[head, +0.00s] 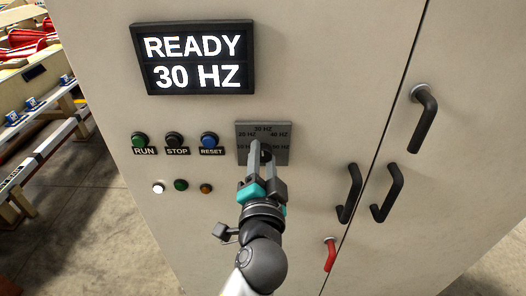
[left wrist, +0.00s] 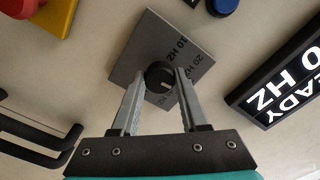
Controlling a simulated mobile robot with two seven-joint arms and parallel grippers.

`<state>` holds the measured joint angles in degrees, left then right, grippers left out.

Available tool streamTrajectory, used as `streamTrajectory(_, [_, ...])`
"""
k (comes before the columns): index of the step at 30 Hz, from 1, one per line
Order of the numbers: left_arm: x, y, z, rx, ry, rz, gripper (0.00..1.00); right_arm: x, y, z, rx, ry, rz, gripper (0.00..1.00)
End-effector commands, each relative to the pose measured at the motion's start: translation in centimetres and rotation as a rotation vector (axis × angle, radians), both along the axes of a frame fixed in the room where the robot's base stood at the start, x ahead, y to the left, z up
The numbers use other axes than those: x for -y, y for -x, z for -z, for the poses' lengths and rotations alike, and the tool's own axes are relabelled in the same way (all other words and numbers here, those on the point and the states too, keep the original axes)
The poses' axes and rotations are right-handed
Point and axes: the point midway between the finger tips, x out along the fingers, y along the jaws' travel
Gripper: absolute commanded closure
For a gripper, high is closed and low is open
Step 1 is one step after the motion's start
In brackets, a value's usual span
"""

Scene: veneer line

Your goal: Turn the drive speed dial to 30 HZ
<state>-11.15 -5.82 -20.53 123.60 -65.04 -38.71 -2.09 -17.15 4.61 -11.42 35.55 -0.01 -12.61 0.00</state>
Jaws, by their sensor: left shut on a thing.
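The speed dial is a black knob (left wrist: 158,73) on a grey square plate (head: 279,129) marked with HZ values, 30 HZ at the top. A pale pointer mark shows on the knob in the left wrist view. My left gripper (head: 260,152) reaches the plate and is shut on the knob, one finger on each side. In the head view the fingers hide most of the knob and some of the lower labels. The display (head: 193,60) above reads READY 30 HZ; part of it shows in the left wrist view (left wrist: 290,85). My right gripper is not in view.
Left of the plate are the RUN (head: 140,140), STOP (head: 175,140) and RESET (head: 209,140) buttons, with small lamps below. Black door handles (head: 424,118) and a red-handled lever (head: 330,254) are to the right.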

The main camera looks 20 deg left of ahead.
Motion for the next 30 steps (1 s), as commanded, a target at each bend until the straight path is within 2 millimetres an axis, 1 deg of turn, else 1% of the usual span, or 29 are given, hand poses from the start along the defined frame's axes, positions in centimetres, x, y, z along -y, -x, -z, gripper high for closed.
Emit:
streamTrajectory(1, [0.03, -0.03, -0.28, -0.001, -0.022, 0.003, 1.0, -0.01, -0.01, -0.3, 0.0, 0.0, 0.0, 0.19])
streamTrajectory(9, [0.02, -0.04, -0.2, -0.022, -0.096, 0.001, 1.0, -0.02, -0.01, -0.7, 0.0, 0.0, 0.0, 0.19])
streamTrajectory(23, [0.04, -0.04, -0.17, -0.025, -0.107, 0.002, 1.0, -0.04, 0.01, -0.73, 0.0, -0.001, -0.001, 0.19])
streamTrajectory(24, [0.03, -0.04, -0.18, -0.025, -0.107, 0.002, 0.55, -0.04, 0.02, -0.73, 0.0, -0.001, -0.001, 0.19])
streamTrajectory(30, [0.03, -0.03, -0.11, -0.026, -0.106, 0.001, 0.32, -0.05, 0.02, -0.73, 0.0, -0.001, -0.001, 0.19])
